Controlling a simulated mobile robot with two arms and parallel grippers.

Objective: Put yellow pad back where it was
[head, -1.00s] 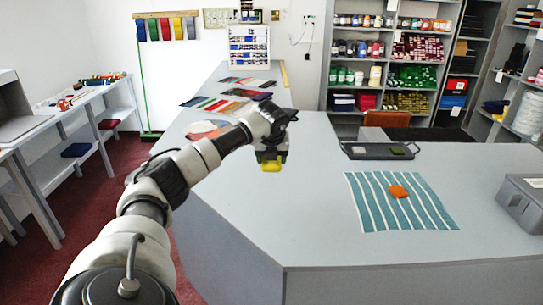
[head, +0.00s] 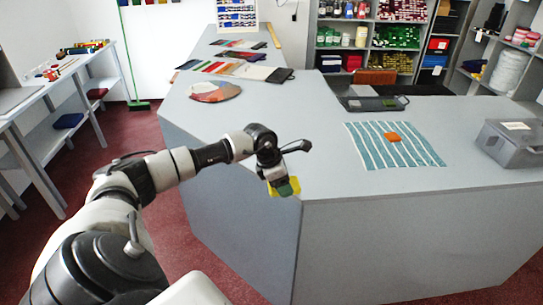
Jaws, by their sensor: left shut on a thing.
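My left gripper (head: 281,181) is shut on the yellow pad (head: 286,189), near the counter's front corner. Part of the pad is hidden by the gripper, and a green patch shows beside the yellow. I cannot tell whether the pad touches the counter. A dark tray (head: 352,105) stands at the back of the counter with a green pad (head: 390,103) and a dark pad in it. An orange pad (head: 392,137) lies on a teal and white striped cloth (head: 370,156). My right gripper is not in view.
The grey counter (head: 330,140) is clear between my gripper and the striped cloth. A grey lidded box (head: 512,150) stands at the right. A round colour fan (head: 214,91) and several fabric swatches lie at the far left of the counter.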

